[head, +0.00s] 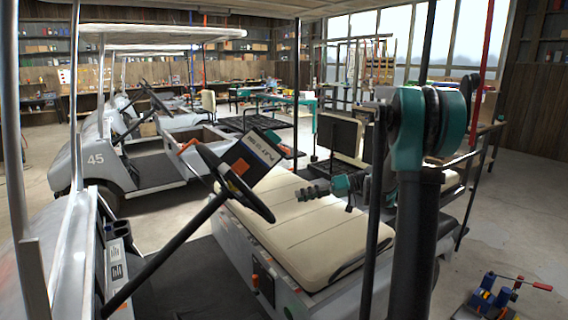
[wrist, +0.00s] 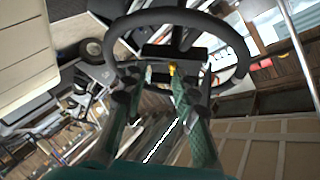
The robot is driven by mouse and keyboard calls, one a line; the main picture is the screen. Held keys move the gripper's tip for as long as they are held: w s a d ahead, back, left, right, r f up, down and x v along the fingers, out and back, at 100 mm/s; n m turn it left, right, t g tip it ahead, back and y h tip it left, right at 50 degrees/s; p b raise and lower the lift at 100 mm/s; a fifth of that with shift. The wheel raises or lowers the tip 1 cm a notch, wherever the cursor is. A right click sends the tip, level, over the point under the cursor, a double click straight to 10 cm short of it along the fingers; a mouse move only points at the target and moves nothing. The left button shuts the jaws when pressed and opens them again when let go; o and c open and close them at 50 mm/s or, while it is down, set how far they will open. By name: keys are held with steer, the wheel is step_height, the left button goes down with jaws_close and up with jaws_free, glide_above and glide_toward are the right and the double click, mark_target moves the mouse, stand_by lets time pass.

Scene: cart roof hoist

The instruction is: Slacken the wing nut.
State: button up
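I cannot make out a wing nut for certain in either view. A small yellow piece (wrist: 172,68) shows near my fingertips in the wrist view, too small to identify. My gripper (head: 303,192) hangs over the cream seat (head: 290,235) of the nearest cart, pointing left towards the black steering wheel (head: 235,185). In the wrist view my gripper (wrist: 160,82) has its two teal fingers apart, with nothing clearly held between them. The steering wheel (wrist: 245,50) lies beyond the fingertips there.
A dark panel with an orange label (head: 250,160) sits by the steering wheel. The cart's roof posts (head: 375,215) stand close to my arm. A white cart numbered 45 (head: 95,160) is behind at left. A blue and red tool (head: 490,297) lies on the floor at lower right.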

steer(key=s+d+f+m+t+h, duration=0.1)
steer(key=s+f+m+h, duration=0.3)
steer(key=s, duration=0.3)
steer(key=s+f+m+h, duration=0.1)
steer(key=s+f+h, duration=0.3)
steer(key=s+f, duration=0.3)
steer(key=s+d+f+m+t+h, duration=0.1)
steer(key=s+d+f+h, duration=0.2)
steer(key=s+d, duration=0.2)
steer(key=s+d+f+m+t+h, duration=0.1)
steer(key=s+d+f+h, duration=0.3)
steer(key=s+d, duration=0.2)
steer(key=s, duration=0.2)
steer(key=shift+s+f+m+t, duration=0.3)
steer(key=shift+s+m, duration=0.1)
steer(key=shift+o, duration=0.2)
